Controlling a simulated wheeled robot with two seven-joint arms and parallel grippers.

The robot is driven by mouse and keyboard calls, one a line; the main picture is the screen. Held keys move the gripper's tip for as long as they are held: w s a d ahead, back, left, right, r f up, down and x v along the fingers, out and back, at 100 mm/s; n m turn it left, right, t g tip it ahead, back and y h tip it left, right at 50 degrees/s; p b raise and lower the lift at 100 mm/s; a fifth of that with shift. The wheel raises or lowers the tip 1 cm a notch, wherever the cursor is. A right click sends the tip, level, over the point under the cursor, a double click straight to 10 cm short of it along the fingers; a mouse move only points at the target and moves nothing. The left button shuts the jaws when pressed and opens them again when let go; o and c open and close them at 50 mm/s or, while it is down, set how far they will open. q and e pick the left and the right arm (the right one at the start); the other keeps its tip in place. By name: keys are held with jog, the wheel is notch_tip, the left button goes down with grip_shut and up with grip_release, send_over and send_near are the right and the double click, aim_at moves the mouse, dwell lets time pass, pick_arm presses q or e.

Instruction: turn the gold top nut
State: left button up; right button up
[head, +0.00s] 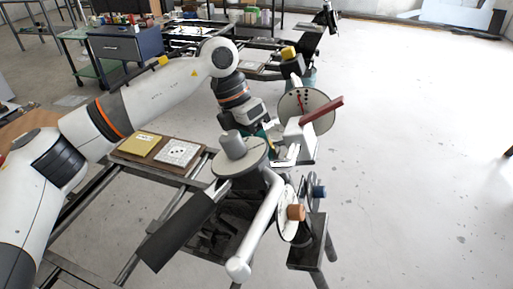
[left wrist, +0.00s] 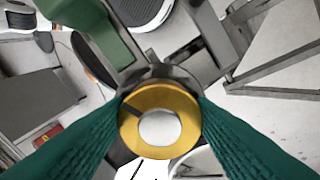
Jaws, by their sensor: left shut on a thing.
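The gold top nut (left wrist: 160,97) shows in the left wrist view as a gold ring around a pale round centre, with a dark mark on its upper left. My left gripper (left wrist: 160,121) is shut on it, with one teal finger touching each side. In the head view my left gripper (head: 267,134) is partly hidden behind the machine's white parts, and I cannot make out the nut there. My right gripper is not in view.
A round grey plate with a grey cylinder (head: 233,145) stands in front of my left gripper. A dial with a red lever (head: 322,115) is at its right. A wooden board (head: 160,149) with cards lies at left. The floor at right is clear.

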pick_arm(q)
jog(key=shift+f+m, duration=0.1)
jog(key=shift+m, duration=0.4)
jog(key=o, duration=1)
jog(key=v, duration=1.2)
jog(key=shift+w, duration=0.1)
